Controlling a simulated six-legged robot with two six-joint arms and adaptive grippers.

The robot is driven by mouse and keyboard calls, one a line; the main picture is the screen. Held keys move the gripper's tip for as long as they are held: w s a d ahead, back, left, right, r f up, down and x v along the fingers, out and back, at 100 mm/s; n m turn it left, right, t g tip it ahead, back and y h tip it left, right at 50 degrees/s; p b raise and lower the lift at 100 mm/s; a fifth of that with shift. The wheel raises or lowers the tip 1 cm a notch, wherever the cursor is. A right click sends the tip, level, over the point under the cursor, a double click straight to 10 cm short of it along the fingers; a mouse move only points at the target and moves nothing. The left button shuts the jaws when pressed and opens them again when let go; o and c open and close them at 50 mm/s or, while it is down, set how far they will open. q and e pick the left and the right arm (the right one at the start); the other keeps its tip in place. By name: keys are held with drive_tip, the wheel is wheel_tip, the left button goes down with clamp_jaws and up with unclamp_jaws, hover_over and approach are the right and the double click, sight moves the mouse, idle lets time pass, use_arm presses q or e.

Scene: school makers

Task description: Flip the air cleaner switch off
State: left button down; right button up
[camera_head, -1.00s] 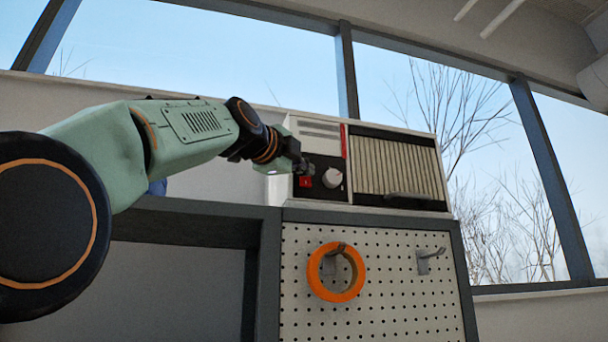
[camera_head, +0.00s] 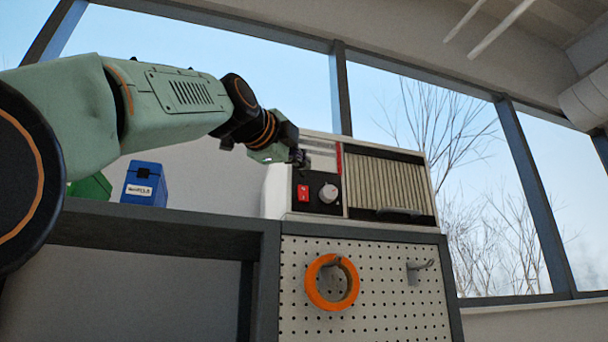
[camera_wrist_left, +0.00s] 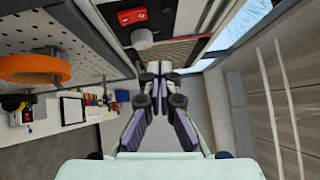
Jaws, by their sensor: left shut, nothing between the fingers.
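The air cleaner (camera_head: 392,182) is a white and black box with a pleated filter front, standing on top of the pegboard cabinet. Its red switch (camera_head: 303,193) sits on the black panel, left of a white knob (camera_head: 328,193). In the left wrist view the red switch (camera_wrist_left: 131,16) and the knob (camera_wrist_left: 142,38) show at the top. My left gripper (camera_head: 302,158) is shut and empty, just above the switch and apart from it in the picture. Its closed fingers show in the left wrist view (camera_wrist_left: 158,68). My right gripper is out of view.
An orange tape ring (camera_head: 332,282) hangs on a hook of the pegboard (camera_head: 385,300), beside an empty hook (camera_head: 420,268). A blue box (camera_head: 145,184) and a green box (camera_head: 92,187) stand on the dark shelf to the left. Windows lie behind.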

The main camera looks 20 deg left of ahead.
use_arm(q)
drive_tip(key=shift+s+a+b, duration=0.3)
drive_tip(key=shift+s+b, duration=0.2)
drive_tip(key=shift+s, duration=0.2)
drive_tip(key=shift+s+a+b, duration=0.35)
drive_tip(key=shift+s+b, duration=0.2)
drive_tip(key=shift+s, duration=0.2)
drive_tip(key=shift+s+a+b, duration=0.3)
drive_tip(key=shift+s+b, duration=0.2)
drive_tip(key=shift+s, duration=0.2)
